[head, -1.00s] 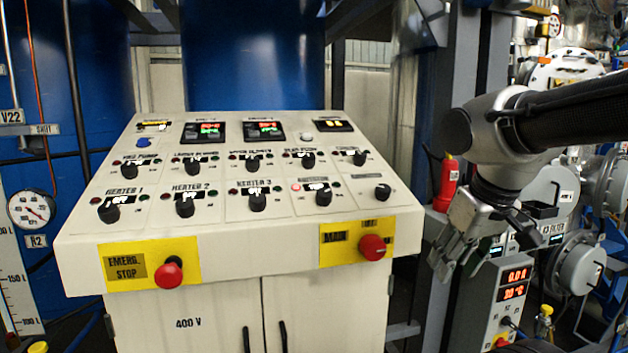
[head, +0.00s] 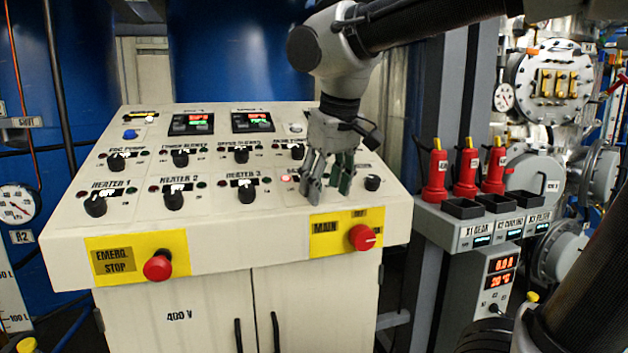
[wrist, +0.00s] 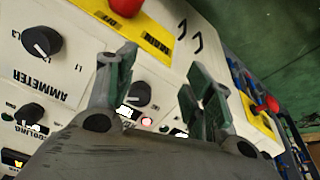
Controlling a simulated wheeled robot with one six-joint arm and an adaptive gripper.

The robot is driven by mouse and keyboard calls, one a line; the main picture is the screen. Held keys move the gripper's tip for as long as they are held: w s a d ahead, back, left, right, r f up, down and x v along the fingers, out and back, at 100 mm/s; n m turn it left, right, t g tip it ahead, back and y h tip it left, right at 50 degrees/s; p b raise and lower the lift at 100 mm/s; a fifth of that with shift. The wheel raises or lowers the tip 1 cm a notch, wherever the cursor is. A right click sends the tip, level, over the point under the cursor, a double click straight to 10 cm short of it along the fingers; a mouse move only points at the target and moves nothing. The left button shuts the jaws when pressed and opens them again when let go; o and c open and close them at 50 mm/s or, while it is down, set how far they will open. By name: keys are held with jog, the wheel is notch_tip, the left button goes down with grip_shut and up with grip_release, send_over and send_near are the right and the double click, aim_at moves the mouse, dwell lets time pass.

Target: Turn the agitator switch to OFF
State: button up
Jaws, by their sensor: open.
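My gripper (head: 327,196) is open, pointing down over the right part of the sloped control panel (head: 228,222). It is at the fourth place of the front row, right of the HEATER 3 knob (head: 246,192). In the wrist view a black knob (wrist: 138,93) with a white pointer line shows between my two fingers, beside a lit red lamp (wrist: 147,121). This is the likely agitator switch, but its label is hidden or unreadable. I cannot tell whether the fingers touch it. My gripper hides this knob in the head view.
The AMMETER knob (wrist: 40,42) is close beside my gripper. A red MAIN button (head: 363,237) is on the panel's front face below, and a red EMERG. STOP button (head: 158,267) is at the left. Red bottles (head: 466,172) stand on a unit to the right.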

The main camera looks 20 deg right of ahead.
jog(key=w+r+m, duration=0.3)
jog(key=r+m, duration=0.2)
jog(key=r, duration=0.1)
jog(key=shift+t+h, duration=0.4)
jog(key=x, duration=0.7)
jog(key=shift+a+f, duration=0.25)
jog(key=shift+a, duration=0.05)
jog(key=shift+c, duration=0.3)
jog(key=c, duration=1)
